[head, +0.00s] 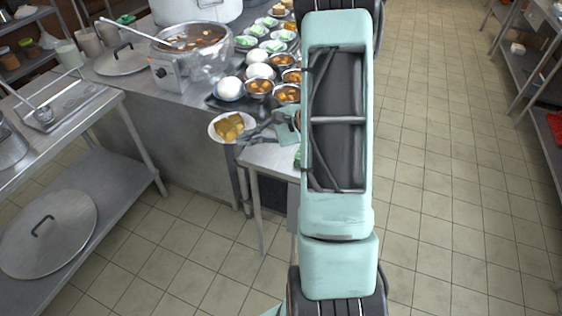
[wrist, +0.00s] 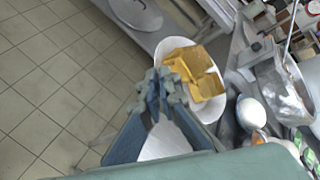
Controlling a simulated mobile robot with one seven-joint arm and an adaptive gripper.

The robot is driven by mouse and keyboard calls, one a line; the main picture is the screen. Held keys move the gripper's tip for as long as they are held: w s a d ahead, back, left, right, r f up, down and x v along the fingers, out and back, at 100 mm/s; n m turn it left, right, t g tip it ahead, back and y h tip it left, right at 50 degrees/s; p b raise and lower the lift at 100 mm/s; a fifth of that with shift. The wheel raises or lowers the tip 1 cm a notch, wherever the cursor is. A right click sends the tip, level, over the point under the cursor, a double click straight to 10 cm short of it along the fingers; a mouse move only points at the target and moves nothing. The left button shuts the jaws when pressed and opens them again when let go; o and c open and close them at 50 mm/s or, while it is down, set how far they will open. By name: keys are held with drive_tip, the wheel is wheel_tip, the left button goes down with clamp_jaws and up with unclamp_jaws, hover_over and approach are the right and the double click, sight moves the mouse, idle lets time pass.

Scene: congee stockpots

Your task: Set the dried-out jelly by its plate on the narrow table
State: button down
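The dried-out jelly is a few yellow-brown blocks (head: 229,127) on a white plate (head: 214,123). In the wrist view the jelly (wrist: 198,72) and plate (wrist: 209,112) lie just beyond my fingertips. My gripper (head: 246,134) has its fingers closed at the plate's near rim; the fingers (wrist: 171,88) cover that bit of rim. The plate is held out in the air, roughly level, beside the counter. The narrow table (head: 272,158) has a pale top, just right of and below the plate, partly hidden by my arm. Its top also shows between my fingers (wrist: 165,143).
The steel counter (head: 185,110) behind carries a soup pot (head: 190,45), bowls of orange food (head: 259,87) and white rounded items (head: 229,88). A left bench (head: 75,125) has a large lid (head: 48,232) on its lower shelf. Open tiled floor lies to the right.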

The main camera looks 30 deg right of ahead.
drive_tip(key=s+d+r+m+t+h+b, duration=0.15)
drive_tip(key=d+b, duration=0.45)
drive_tip(key=d, duration=0.6)
drive_tip(key=d+m+t+h+b, duration=0.1)
drive_tip(key=d+m+b, duration=0.1)
drive_tip(key=d+b, duration=0.7)
hover_over(279, 165)
drive_tip(key=d, duration=0.1)
drive_tip(key=shift+m+h, duration=0.25)
wheel_tip(279, 165, down, 8)
drive_tip(key=shift+w+d, duration=0.1)
drive_tip(key=shift+d, duration=0.05)
drive_tip(key=shift+a+f, duration=0.3)
drive_tip(key=f, duration=0.1)
drive_tip(key=f+b, duration=0.1)
drive_tip(key=f, duration=0.1)
drive_tip(key=shift+a+f, duration=0.15)
drive_tip(key=shift+a, duration=0.2)
drive_tip(key=shift+f, duration=0.3)
